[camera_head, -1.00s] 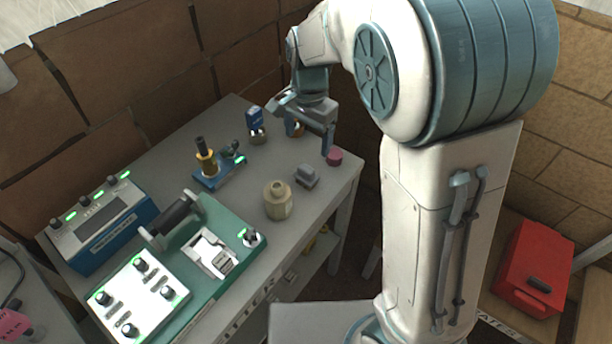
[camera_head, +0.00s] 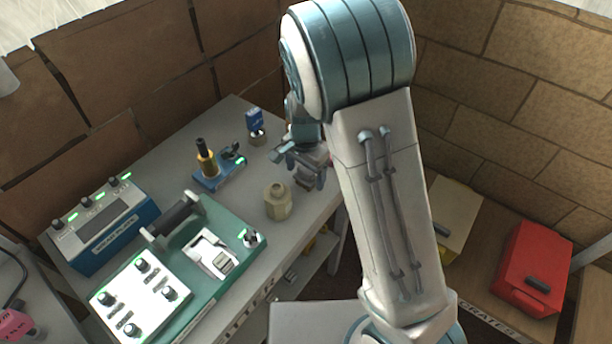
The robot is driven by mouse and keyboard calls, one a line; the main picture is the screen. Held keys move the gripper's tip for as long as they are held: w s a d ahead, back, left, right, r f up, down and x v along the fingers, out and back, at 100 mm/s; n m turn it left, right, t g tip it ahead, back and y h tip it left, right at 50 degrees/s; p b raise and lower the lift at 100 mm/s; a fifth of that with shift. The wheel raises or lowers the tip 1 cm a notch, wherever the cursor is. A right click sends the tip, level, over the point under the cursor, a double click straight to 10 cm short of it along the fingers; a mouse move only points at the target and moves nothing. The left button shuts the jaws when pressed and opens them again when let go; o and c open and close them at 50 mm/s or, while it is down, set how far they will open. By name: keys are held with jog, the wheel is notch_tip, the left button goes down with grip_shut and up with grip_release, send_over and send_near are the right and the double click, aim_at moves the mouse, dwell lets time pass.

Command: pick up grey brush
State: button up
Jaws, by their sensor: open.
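The grey brush (camera_head: 305,183) is a small grey block on the table's right part, just right of a beige many-sided jar (camera_head: 277,201). It shows partly below my gripper, whose jaws hide its top. My gripper (camera_head: 299,168) is open and hangs over the brush, with its fingers spread to either side. I cannot tell whether the fingers touch the brush or how far above it they are.
A blue stand with a brass-and-black piece (camera_head: 207,164) and a small blue-topped item (camera_head: 256,128) stand farther back. A green machine (camera_head: 205,250) and a blue control box (camera_head: 97,228) fill the left. A red box (camera_head: 532,268) is at right.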

jog(key=shift+f, duration=1.05)
jog(key=c, duration=1.1)
jog(key=shift+r, duration=0.8)
notch_tip(320, 180, up, 3)
jog(key=shift+f+b, duration=0.15)
jog(key=shift+b, duration=0.15)
jog(key=w+d+r+b, duration=0.1)
jog(key=w+d+r, duration=0.1)
jog(key=d, duration=0.3)
jog(key=w+d+r+b, duration=0.1)
jog(key=w+d+r, duration=0.1)
jog(key=d+r, duration=0.2)
jog(key=shift+w+d+r, duration=0.35)
jog(key=shift+d+r, duration=0.05)
jog(key=shift+d, duration=0.45)
